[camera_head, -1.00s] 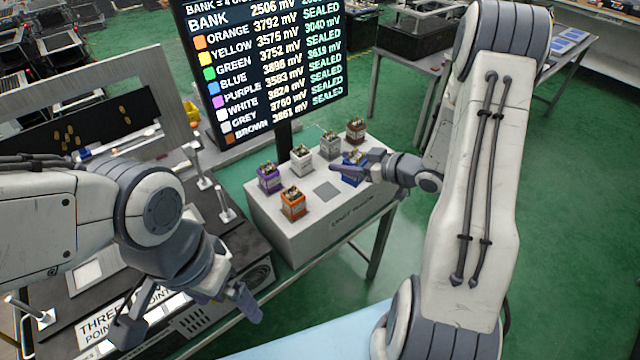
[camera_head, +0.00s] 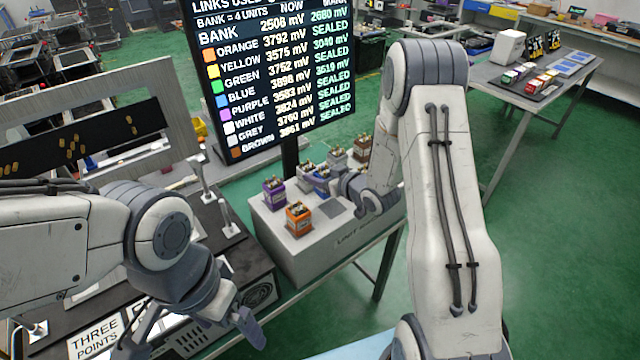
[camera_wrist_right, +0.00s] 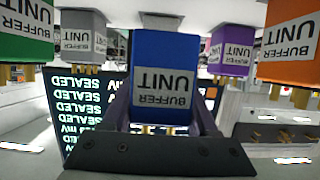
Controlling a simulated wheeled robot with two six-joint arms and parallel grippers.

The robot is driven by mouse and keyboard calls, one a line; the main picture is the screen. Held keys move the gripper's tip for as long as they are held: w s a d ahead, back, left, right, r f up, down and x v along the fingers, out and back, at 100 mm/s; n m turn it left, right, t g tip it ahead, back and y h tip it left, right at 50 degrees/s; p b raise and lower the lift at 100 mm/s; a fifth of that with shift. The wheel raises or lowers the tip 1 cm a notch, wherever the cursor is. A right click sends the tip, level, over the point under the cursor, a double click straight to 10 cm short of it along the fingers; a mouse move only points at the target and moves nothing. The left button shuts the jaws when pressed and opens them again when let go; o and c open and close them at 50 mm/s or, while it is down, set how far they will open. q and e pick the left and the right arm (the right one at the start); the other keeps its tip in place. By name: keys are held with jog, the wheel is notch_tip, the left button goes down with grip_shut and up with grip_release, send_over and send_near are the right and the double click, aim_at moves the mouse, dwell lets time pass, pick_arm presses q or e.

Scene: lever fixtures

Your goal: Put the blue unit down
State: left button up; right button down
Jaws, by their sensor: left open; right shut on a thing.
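The blue unit (camera_head: 318,180) is a small box, partly hidden by my right gripper (camera_head: 328,181). That gripper is shut on it. In the right wrist view the blue unit (camera_wrist_right: 166,72) fills the space between the fingers, its "BUFFER UNIT" label upside down. It is over or on the grey bench (camera_head: 290,250), close to the white unit (camera_head: 304,170); the head view does not show whether it touches the top. A dark square pad (camera_head: 334,207) lies bare in front of it. My left gripper (camera_head: 190,332) is open and empty over the lower-left equipment.
The purple unit (camera_head: 273,192) and orange unit (camera_head: 298,218) stand left of the blue unit; the grey unit (camera_head: 337,160) and brown unit (camera_head: 362,146) stand behind it. A green unit (camera_wrist_right: 26,32) shows in the wrist view. A screen (camera_head: 270,70) rises behind the bench.

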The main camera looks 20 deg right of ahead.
jog(key=shift+f+p, duration=0.35)
jog(key=shift+f, duration=1.6)
jog(key=shift+f, duration=0.15)
jog(key=c, duration=0.5)
grip_release()
jog(key=o, duration=0.3)
jog(key=shift+o, duration=0.2)
